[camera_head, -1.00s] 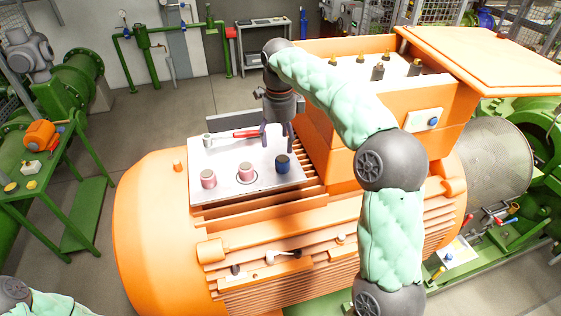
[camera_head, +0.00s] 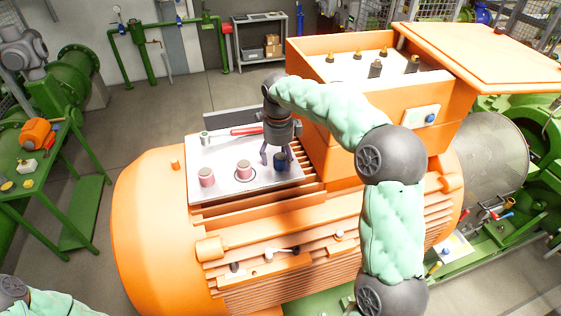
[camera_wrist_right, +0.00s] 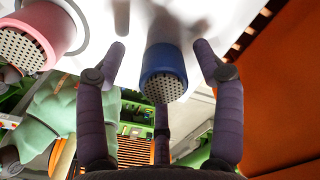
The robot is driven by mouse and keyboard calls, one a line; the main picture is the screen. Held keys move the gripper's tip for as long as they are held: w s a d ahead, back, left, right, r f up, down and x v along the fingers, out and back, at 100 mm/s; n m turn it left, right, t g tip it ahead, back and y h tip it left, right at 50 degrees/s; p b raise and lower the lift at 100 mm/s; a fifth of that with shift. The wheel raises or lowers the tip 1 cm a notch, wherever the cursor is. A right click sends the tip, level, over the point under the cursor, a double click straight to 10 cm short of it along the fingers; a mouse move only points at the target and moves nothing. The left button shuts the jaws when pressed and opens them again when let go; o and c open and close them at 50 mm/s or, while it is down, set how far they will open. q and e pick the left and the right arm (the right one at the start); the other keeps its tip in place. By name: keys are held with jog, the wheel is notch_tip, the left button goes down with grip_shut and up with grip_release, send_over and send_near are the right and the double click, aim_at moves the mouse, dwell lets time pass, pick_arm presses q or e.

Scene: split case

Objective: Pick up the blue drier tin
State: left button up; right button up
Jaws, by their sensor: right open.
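The blue drier tin (camera_head: 282,164) stands upright on the white plate (camera_head: 216,186) on top of the orange machine. In the right wrist view the blue tin (camera_wrist_right: 163,75), with a perforated end, sits between the fingers, with visible space on both sides. My right gripper (camera_head: 277,157) is open and points down over the tin; its fingers also show in the right wrist view (camera_wrist_right: 161,58). My left gripper is not in view; only part of that arm shows at the lower left.
Two pink tins (camera_head: 207,177) (camera_head: 244,169) stand on the plate left of the blue one. A red-handled ratchet (camera_head: 238,132) lies behind them. The raised orange box (camera_head: 322,150) rises close on the right.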

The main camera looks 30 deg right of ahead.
jog(key=c, duration=1.2)
jog(key=shift+r, duration=0.1)
